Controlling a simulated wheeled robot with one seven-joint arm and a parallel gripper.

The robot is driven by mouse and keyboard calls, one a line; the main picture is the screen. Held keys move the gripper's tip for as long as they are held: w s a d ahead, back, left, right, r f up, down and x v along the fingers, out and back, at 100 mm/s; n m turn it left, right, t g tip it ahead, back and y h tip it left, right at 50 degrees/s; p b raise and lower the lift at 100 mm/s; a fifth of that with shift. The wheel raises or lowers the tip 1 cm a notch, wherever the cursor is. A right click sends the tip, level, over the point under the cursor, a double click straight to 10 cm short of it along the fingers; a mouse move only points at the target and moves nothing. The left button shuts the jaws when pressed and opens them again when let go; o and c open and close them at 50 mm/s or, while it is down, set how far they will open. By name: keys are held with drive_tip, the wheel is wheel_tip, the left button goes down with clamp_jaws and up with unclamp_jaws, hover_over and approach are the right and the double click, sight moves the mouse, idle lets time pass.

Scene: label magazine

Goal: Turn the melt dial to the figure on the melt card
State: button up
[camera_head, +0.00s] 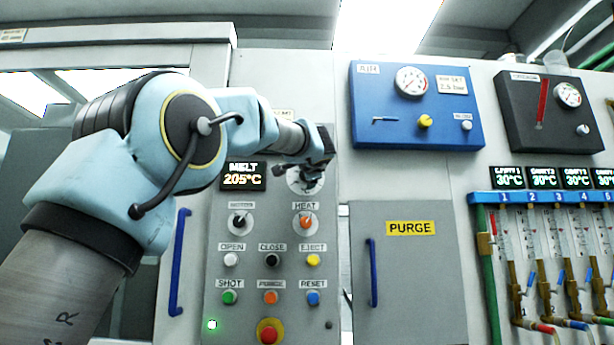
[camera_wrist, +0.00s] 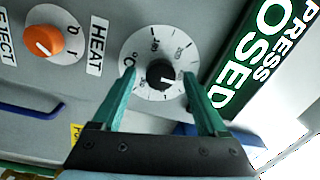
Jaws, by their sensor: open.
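The melt dial shows in the wrist view as a black knob (camera_wrist: 160,74) on a round white scale plate (camera_wrist: 152,46). Its figures are too blurred to read. In the head view its white plate (camera_head: 297,184) is partly hidden behind my gripper (camera_head: 318,168). In the wrist view my gripper (camera_wrist: 159,76) is open, its green fingers one on either side of the knob with gaps to it. I cannot tell how far the fingertips are from the panel. The melt display (camera_head: 243,176) reads 205°C. I cannot make out a melt card.
The heat knob (camera_head: 305,221), orange in the wrist view (camera_wrist: 43,40), sits close to the dial. Below are several push buttons and a red emergency stop (camera_head: 269,331). Blue handles (camera_head: 373,272) stick out beside the panel. A blue air panel (camera_head: 415,106) is at right.

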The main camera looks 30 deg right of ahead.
drive_tip(key=b+v, duration=0.3)
drive_tip(key=v, duration=0.7)
drive_tip(key=shift+s+f, duration=0.1)
drive_tip(key=w+a+f+n+g+y, duration=0.1)
drive_tip(key=w+a+f, duration=0.2)
drive_tip(key=f, duration=0.5)
drive_tip(key=w+a+f+n+g+y, duration=0.1)
drive_tip(key=w+a+f+g+y, duration=0.15)
drive_tip(key=f, duration=0.45)
drive_tip(key=w+a+f+n+g+y, duration=0.15)
drive_tip(key=w+a+f, duration=0.25)
drive_tip(key=f, duration=0.4)
drive_tip(key=a+f+n+g+y, duration=0.1)
drive_tip(key=a+f+n+g, duration=0.1)
drive_tip(key=a+f, duration=0.65)
drive_tip(key=a+f+n+g+y, duration=0.1)
drive_tip(key=a+f+n+g, duration=0.3)
drive_tip(key=f, duration=0.7)
drive_tip(key=s+a+f+n+g, duration=0.4)
drive_tip(key=s+a+f+n, duration=0.5)
drive_tip(key=s+a+f, duration=1.05)
wheel_tip(320, 180, up, 17)
drive_tip(key=p, duration=1.8)
drive_tip(key=shift+d+f, duration=0.25)
drive_tip(key=shift+d, duration=0.15)
